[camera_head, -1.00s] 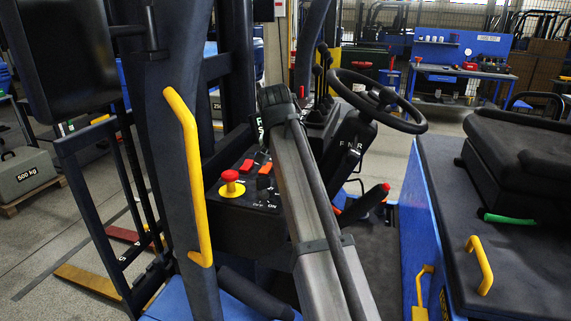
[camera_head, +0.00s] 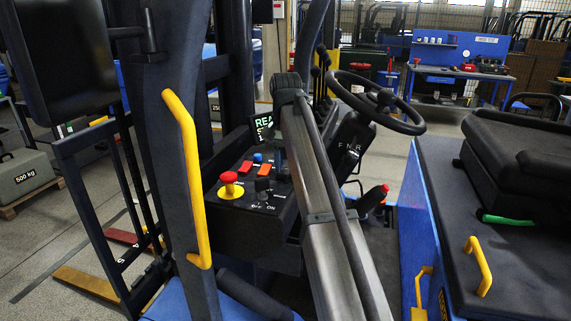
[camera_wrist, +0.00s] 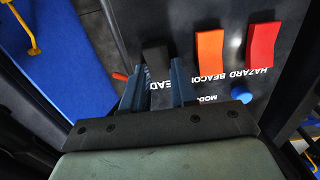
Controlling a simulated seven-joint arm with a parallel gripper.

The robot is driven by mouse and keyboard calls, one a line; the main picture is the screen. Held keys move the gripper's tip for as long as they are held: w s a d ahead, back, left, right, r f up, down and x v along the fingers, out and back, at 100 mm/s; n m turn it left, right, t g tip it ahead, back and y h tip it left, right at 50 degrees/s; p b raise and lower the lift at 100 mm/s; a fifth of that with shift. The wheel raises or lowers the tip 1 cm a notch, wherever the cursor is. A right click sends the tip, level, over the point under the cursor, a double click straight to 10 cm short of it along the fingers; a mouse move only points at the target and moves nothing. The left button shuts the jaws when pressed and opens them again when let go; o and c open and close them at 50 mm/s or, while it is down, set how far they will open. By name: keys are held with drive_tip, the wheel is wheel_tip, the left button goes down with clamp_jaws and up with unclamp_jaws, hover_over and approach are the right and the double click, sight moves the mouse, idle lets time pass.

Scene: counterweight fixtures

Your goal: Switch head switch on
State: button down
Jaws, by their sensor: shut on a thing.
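The black head switch (camera_wrist: 155,54) shows in the wrist view at the left end of a row of rocker switches. Its label is partly covered, with "EAD" readable. My gripper (camera_wrist: 156,70) has one blue-grey finger on each side of this switch and is shut on it. In the head view my gripper (camera_head: 281,160) is at the right side of the dark control panel (camera_head: 232,218), mostly behind my arm, and the head switch cannot be made out clearly there.
Beside it are the orange beacon switch (camera_wrist: 210,50), the red hazard switch (camera_wrist: 262,46) and the blue mode button (camera_wrist: 241,94). A red emergency button (camera_head: 229,178) on a yellow base, a steering wheel (camera_head: 415,120) and a yellow handrail (camera_head: 190,170) stand around the panel.

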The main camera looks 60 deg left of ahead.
drive_tip(key=c, duration=0.9)
unclamp_jaws()
